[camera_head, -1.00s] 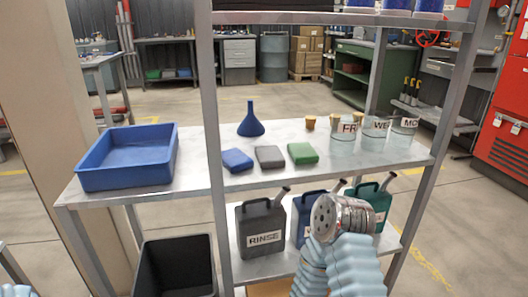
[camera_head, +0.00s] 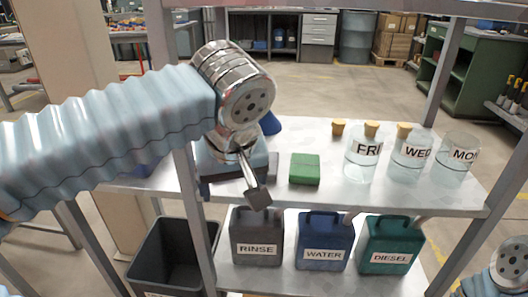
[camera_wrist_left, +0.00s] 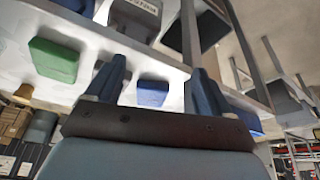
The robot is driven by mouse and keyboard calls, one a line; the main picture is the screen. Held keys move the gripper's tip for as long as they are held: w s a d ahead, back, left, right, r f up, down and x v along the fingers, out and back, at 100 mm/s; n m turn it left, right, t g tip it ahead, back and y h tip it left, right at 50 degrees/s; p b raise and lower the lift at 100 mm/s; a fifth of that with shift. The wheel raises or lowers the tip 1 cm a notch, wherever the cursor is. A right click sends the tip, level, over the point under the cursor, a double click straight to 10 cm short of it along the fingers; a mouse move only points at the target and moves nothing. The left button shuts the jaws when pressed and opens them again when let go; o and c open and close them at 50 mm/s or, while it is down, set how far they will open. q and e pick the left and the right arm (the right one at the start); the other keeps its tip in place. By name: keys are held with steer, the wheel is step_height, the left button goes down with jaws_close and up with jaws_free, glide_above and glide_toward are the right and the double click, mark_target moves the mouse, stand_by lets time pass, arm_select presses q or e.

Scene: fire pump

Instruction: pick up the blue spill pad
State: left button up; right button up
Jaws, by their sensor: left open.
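The blue spill pad (camera_wrist_left: 152,93) lies on the pale shelf top in the left wrist view. It shows between the two dark blue fingers of my left gripper (camera_wrist_left: 158,72), which are apart, with nothing held. In the head view my left gripper (camera_head: 232,190) points down over the shelf's front part, left of the green pad (camera_head: 305,170). The gripper and wrist hide the blue pad there. I cannot tell the exact gap between the fingertips and the pad. Of my right arm only the wrist shows, at the lower right of the head view; its gripper is out of frame.
A grey pad (camera_head: 273,162) lies beside the green one, partly hidden. A blue funnel (camera_head: 270,123) stands behind my wrist. Labelled glass flasks (camera_head: 365,155) stand at the right. Shelf posts (camera_head: 193,200) rise near my left arm. Jugs (camera_head: 325,242) and a dark bin (camera_head: 172,258) are below.

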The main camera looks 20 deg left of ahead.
arm_select(q)
steer(key=w+a, duration=0.2)
steer(key=w, duration=0.1)
steer(key=w+a+r+p, duration=0.1)
steer(key=w+a, duration=0.1)
steer(key=w, duration=0.1)
steer(key=w+a, duration=0.2)
steer(key=w, duration=0.1)
steer(key=shift+w+a+r+p, duration=0.1)
steer(key=shift+a+r+p, duration=0.1)
steer(key=shift+p, duration=0.15)
steer(key=shift+w+a, duration=0.3)
steer(key=shift+w, duration=0.2)
steer(key=x, duration=0.4)
steer(key=shift+f, duration=0.3)
steer(key=shift+a+f, duration=0.1)
steer(key=shift+f, duration=0.15)
arm_select(e)
steer(key=shift+w+d+r, duration=0.35)
steer(key=shift+w+r, duration=0.1)
steer(key=shift+r, duration=0.3)
arm_select(q)
steer(key=shift+f, duration=0.1)
arm_select(e)
steer(key=shift+f, duration=0.1)
arm_select(q)
steer(key=c, duration=0.9)
